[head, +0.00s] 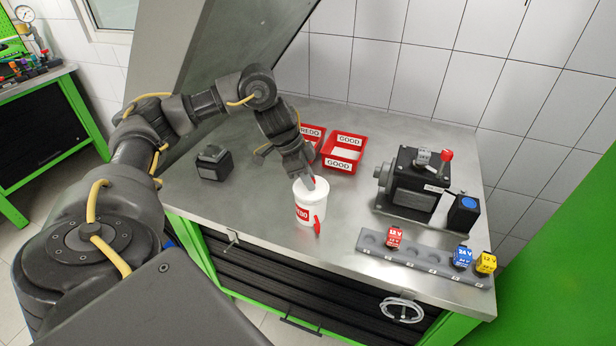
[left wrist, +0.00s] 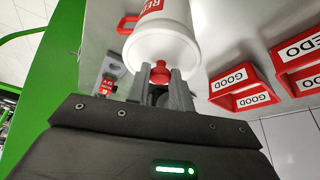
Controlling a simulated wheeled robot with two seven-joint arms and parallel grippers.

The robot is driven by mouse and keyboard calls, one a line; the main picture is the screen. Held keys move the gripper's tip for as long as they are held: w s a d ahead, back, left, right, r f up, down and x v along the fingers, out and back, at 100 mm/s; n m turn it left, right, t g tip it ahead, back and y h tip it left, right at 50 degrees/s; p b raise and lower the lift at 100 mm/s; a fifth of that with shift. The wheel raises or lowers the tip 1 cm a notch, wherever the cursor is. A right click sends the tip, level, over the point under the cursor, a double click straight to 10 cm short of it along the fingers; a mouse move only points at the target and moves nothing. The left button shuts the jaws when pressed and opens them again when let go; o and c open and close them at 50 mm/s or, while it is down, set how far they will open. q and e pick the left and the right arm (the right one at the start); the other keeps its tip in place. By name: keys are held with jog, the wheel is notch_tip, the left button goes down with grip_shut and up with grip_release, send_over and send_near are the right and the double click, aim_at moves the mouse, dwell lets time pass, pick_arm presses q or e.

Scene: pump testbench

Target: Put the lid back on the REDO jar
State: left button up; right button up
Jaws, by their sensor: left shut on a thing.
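The REDO jar (head: 308,212) is a white cylinder with a red label and a red handle, upright on the bench. It also shows in the left wrist view (left wrist: 176,22). The white lid (left wrist: 158,49) with its red knob (left wrist: 161,73) is at the jar's mouth; I cannot tell whether it is fully seated. My left gripper (head: 309,182) points down over the jar. In the left wrist view its fingers (left wrist: 160,80) are shut on the red knob. My right gripper is in neither view.
Red REDO and GOOD bins (head: 343,153) stand behind the jar. A dark pump unit (head: 411,182) stands right, with a grey rack (head: 425,261) holding coloured blocks in front of it. A small black block (head: 214,162) lies left. Bare bench surrounds the jar.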

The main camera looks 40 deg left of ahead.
pick_arm(q)
jog(key=shift+f, duration=0.15)
dwell(0.5)
jog(key=shift+p, duration=0.65)
dwell(0.4)
jog(key=o, duration=1.4)
jog(key=shift+c, duration=0.2)
notch_tip(320, 180, up, 7)
jog(key=p, duration=0.8)
